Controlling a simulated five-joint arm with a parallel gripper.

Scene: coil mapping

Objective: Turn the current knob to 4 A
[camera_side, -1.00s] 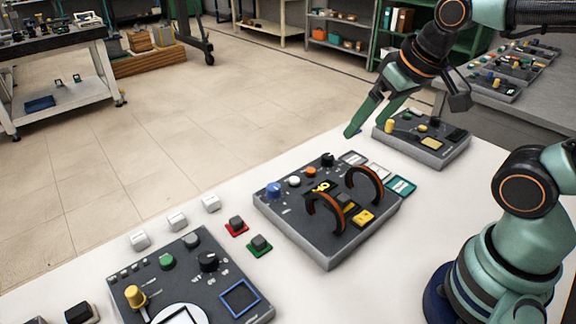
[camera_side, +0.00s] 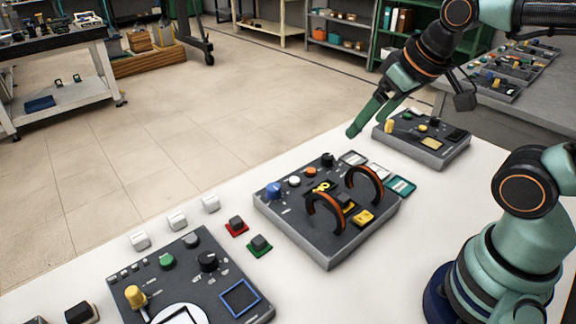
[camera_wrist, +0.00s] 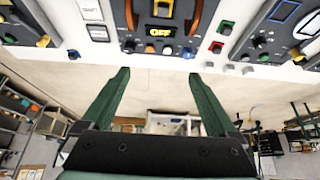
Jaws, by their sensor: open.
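The dark grey coil panel (camera_side: 300,237) lies on the white bench with two copper-and-black coils (camera_side: 325,212) arching up from it. Along its far edge sit a blue knob (camera_side: 273,190), a white button (camera_side: 293,181), an orange button (camera_side: 310,172) and a black knob (camera_side: 327,160). I cannot read which knob is for current. A yellow display (camera_wrist: 160,31) in the wrist view seems to read OFF. My gripper (camera_side: 369,124) is open and empty, in the air beyond the panel's far edge. Its two green fingers spread wide in the wrist view (camera_wrist: 158,76), touching nothing.
Another panel (camera_side: 425,150) stands at the right, near my gripper. A panel with a yellow lever (camera_side: 230,287) lies at front left. Red and green pads with dark buttons (camera_side: 248,236) and white blocks (camera_side: 177,221) lie between.

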